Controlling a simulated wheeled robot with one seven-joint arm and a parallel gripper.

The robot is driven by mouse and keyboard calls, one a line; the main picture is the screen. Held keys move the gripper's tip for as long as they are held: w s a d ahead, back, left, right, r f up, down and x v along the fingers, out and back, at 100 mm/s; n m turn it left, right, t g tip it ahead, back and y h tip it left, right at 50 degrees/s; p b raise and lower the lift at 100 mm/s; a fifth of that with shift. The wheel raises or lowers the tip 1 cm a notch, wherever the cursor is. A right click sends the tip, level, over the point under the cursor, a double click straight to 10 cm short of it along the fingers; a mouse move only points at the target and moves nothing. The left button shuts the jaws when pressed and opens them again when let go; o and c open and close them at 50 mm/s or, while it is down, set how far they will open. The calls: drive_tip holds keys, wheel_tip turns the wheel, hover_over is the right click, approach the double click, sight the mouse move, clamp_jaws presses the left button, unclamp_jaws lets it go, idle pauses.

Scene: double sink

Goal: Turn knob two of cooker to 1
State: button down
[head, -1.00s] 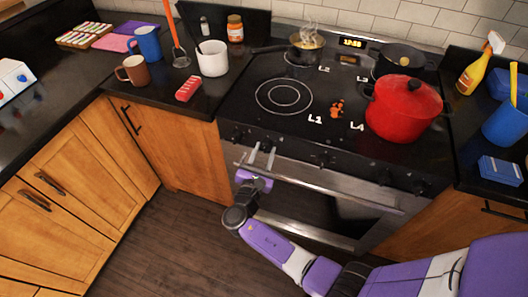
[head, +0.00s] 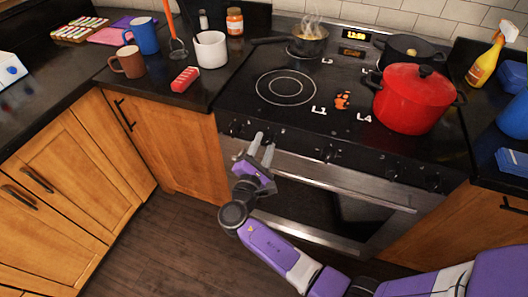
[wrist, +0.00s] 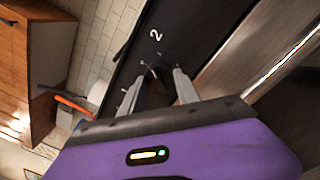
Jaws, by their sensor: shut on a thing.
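The cooker's front panel carries a row of black knobs below the hob. My gripper (head: 264,141) is at this panel, toward its left end. In the wrist view my gripper (wrist: 160,84) has its two grey fingers closed on either side of a dark knob (wrist: 157,76). A white "2" is printed on the black panel beside this knob, so it is knob two. Small white marks surround the knob, but they are too small to read. Its pointer direction cannot be told. In the head view the fingers largely hide this knob.
A red pot (head: 412,98) and a steaming pan (head: 309,42) stand on the hob. The oven handle (head: 335,181) runs below the knobs, close to my gripper. Another knob (head: 332,153) is to the right. The floor in front is clear.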

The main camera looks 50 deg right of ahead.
drive_tip(key=shift+m+b, duration=2.4)
drive_tip(key=shift+m, duration=0.1)
drive_tip(key=c, duration=0.9)
unclamp_jaws()
drive_tip(key=b+v, duration=0.1)
drive_tip(key=v, duration=0.7)
drive_tip(key=shift+w, duration=0.1)
